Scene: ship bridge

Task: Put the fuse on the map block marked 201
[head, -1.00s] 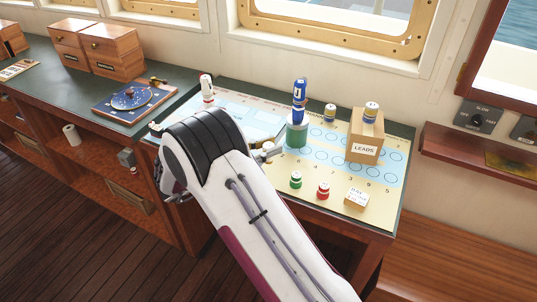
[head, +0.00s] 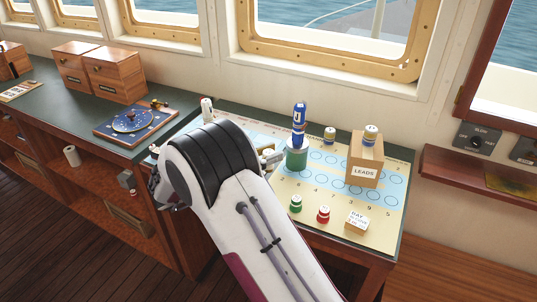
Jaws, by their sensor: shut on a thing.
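My gripper (head: 270,158) shows only in part behind my arm, just left of a green cylinder (head: 297,159). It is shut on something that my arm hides. I cannot tell whether it touches the cylinder. A tall blue piece marked J (head: 299,118) stands on that cylinder. The map sheet (head: 330,192) carries rows of blue circles. A small white block (head: 356,222) with writing lies at its front right; I cannot read a 201 on it or anywhere else. I cannot make out a fuse for certain.
Another such piece (head: 329,135) stands behind. A green piece (head: 296,203) and a red piece (head: 323,214) stand near the front edge. A white-and-red piece (head: 207,105) stands at the back left.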

